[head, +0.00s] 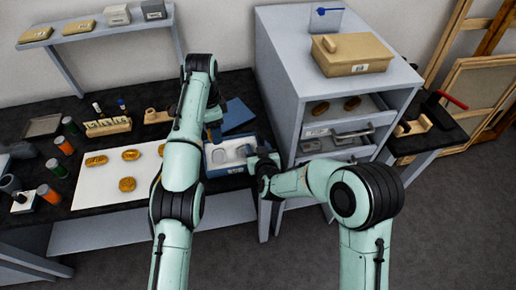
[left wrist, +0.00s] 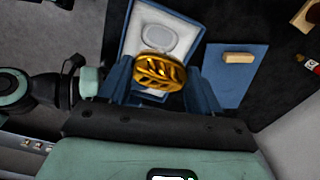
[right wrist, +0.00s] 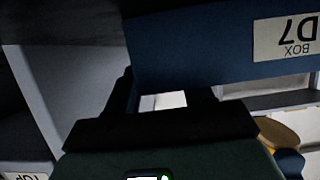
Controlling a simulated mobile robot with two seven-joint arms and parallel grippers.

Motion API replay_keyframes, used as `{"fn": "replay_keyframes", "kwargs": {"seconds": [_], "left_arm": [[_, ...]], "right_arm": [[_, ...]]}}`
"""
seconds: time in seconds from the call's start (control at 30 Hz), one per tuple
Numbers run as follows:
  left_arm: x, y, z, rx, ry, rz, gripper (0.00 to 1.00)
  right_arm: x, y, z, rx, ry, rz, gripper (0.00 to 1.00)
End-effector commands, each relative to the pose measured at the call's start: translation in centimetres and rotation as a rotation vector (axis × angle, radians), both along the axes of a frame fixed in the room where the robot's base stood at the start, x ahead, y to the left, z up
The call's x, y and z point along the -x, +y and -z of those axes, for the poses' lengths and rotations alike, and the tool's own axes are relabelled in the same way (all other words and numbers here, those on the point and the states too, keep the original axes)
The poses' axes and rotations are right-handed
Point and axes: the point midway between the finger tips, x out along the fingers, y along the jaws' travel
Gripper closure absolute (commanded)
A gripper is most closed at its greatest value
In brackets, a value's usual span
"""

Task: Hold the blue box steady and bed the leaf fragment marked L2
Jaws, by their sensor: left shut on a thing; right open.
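The blue box (head: 232,168) stands open near the bench's right end, with a pale lining and oval recesses. It also shows in the left wrist view (left wrist: 128,45), with an empty oval recess (left wrist: 157,37). My left gripper (head: 214,134) is shut on a gold leaf fragment (left wrist: 159,70), held over the box; no L2 mark is readable on it. My right gripper (head: 262,166) is open at the box's right end. In the right wrist view the box wall (right wrist: 190,50) with a "BOX D7" label is close in front of the fingers; contact is unclear.
A blue lid (head: 236,114) with a wooden handle (left wrist: 238,57) lies behind the box. A white sheet (head: 100,185) with several gold pieces and some jars are on the left. A grey cabinet (head: 282,75) with open drawers stands close on the right.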

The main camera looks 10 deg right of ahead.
Motion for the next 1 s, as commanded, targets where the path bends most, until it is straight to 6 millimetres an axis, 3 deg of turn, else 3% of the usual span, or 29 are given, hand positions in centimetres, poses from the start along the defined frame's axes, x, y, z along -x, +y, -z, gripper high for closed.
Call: {"fn": "replay_keyframes", "kwargs": {"seconds": [0.27, 0.43, 1.0], "left_arm": [[0.00, 0.00, -0.02, 0.000, 0.000, 0.000, 0.65], [0.00, 0.00, -0.02, 0.000, 0.000, 0.000, 0.65], [-0.34, 0.21, 0.83, 0.002, -0.004, 0.033, 0.65]], "right_arm": [[-0.12, 0.03, 0.09, 0.000, 0.001, 0.000, 0.48], [-0.11, 0.03, 0.08, 0.000, 0.001, 0.000, 1.00], [-0.10, -0.01, 0.11, 0.000, 0.001, 0.000, 1.00]]}}
